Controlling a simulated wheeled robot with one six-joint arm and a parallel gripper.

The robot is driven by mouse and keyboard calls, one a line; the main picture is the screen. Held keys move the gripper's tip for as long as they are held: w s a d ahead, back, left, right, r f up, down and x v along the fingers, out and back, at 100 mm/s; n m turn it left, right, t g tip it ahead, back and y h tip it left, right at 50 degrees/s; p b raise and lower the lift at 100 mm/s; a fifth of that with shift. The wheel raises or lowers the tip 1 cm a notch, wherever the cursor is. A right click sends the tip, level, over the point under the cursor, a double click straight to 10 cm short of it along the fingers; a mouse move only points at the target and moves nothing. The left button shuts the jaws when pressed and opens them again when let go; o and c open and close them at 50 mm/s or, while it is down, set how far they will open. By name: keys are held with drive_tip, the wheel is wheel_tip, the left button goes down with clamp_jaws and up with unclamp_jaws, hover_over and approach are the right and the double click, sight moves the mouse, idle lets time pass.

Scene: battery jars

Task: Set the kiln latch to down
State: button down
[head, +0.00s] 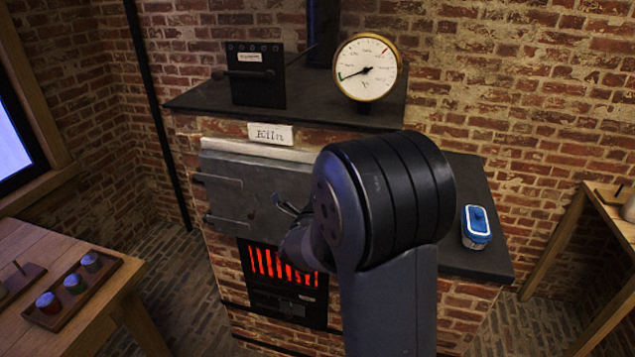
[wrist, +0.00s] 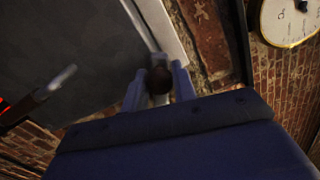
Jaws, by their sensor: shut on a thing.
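The kiln (head: 180,150) is a brick block with a grey metal door (head: 230,185) and a "Kiln" sign (head: 271,134). In the wrist view, my gripper (wrist: 158,76) is shut on a dark brown rounded knob, which I take to be the kiln latch (wrist: 160,82). The knob sits between the two pale blue fingers, at the edge of the grey door (wrist: 60,40). The latch's angle cannot be read from here. In the head view my arm hides the fingers, the latch and the door's right side.
A round gauge (head: 367,70) and a black box (head: 256,75) stand on the kiln's upper ledge. A blue and white container (head: 476,226) is on the dark side shelf. Red bars glow (head: 265,262) below the door. A wooden table (head: 95,245) with a tray of jars is at left.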

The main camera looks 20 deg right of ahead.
drive_tip(key=n, duration=0.1)
drive_tip(key=f+n, duration=0.1)
drive_tip(key=f, duration=0.1)
drive_tip(key=shift+w+a+n, duration=0.25)
drive_tip(key=shift+a+n, duration=0.05)
drive_tip(key=shift+n, duration=0.1)
drive_tip(key=shift+a+f+n+p, duration=0.1)
drive_tip(key=shift+f+n+p, duration=0.35)
drive_tip(key=shift+f+n, duration=0.75)
drive_tip(key=shift+r, duration=0.15)
drive_tip(key=c, duration=1.1)
unclamp_jaws()
drive_tip(key=shift+c, duration=0.2)
drive_tip(key=b+v, duration=0.2)
drive_tip(key=v, duration=0.8)
drive_tip(key=shift+s+a, duration=0.2)
drive_tip(key=shift+s, duration=0.1)
drive_tip(key=shift+w+d, duration=0.1)
